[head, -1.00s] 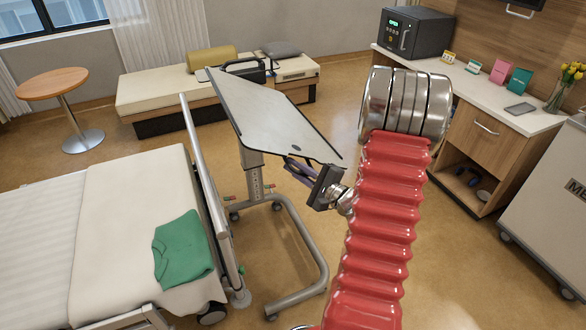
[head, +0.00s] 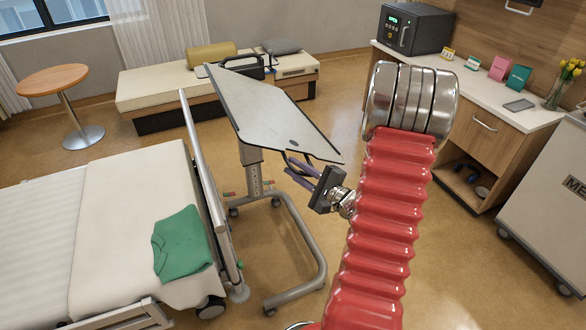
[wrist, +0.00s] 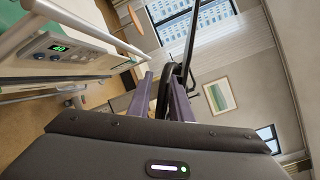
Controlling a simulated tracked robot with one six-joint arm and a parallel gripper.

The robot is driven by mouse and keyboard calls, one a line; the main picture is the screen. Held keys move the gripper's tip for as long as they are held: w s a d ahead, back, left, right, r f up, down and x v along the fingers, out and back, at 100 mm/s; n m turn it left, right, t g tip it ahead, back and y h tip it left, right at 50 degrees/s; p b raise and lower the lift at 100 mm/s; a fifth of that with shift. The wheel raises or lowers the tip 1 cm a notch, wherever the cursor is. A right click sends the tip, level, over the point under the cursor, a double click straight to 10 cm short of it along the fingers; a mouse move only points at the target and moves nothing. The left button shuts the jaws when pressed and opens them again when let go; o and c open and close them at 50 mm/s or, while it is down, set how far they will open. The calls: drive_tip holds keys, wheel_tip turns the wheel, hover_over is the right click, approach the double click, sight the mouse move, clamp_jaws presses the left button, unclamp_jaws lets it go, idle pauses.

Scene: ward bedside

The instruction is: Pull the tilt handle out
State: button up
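The overbed table's tilted grey top (head: 270,115) stands beside the bed in the head view. A black loop-shaped handle (head: 285,156) shows below the top's near right corner. My gripper (head: 293,170) is at this handle, its two purple-grey fingers spread apart and pointing toward it. In the wrist view, the black handle (wrist: 163,98) passes between the two fingers of my gripper (wrist: 161,76). The fingers look open, with the handle nearer the right finger. Contact with it is not clear. The top's dark edge (wrist: 190,40) rises beyond.
The bed rail (head: 203,170) is close left of the table. The table's base (head: 318,245) spreads on the floor below my gripper. A counter (head: 480,95) and a trolley (head: 550,215) stand to the right. The floor between is clear.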

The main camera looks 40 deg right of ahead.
drive_tip(key=shift+o, duration=1)
drive_tip(key=shift+s+d, duration=0.1)
drive_tip(key=shift+s, duration=0.15)
drive_tip(key=s+d, duration=0.1)
drive_tip(key=s, duration=1.2)
drive_tip(key=shift+s, duration=0.1)
